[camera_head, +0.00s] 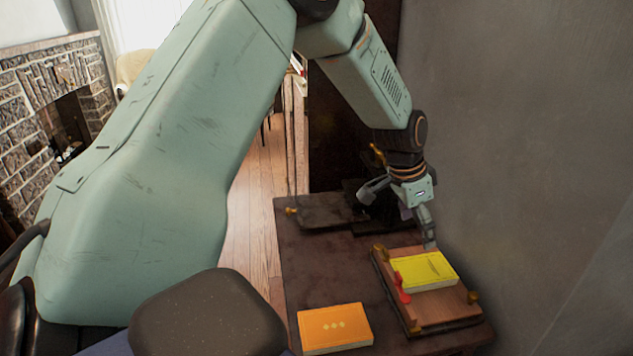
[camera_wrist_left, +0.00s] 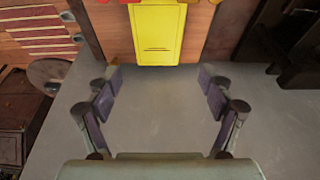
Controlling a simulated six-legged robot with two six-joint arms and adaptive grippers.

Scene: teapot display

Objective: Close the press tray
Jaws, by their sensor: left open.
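The press tray (camera_head: 448,305) appears as a wooden board with brass knobs, at the right of the dark table. A yellow book (camera_head: 425,270) lies on it beside a red piece (camera_head: 402,287). My left gripper (camera_head: 402,214) is just behind the tray, with one finger close to the book's far edge; I cannot tell whether they touch. In the left wrist view, the left gripper (camera_wrist_left: 160,100) is spread open with nothing between its fingers, and the yellow book (camera_wrist_left: 156,32) is ahead of it on the wood. The right gripper is not in view.
An orange book (camera_head: 335,327) lies on the table (camera_head: 300,255) at the front left. A dark flat plate (camera_head: 325,211) with a brass knob lies at the back, partly behind my gripper. A grey wall (camera_head: 530,120) stands close on the right.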

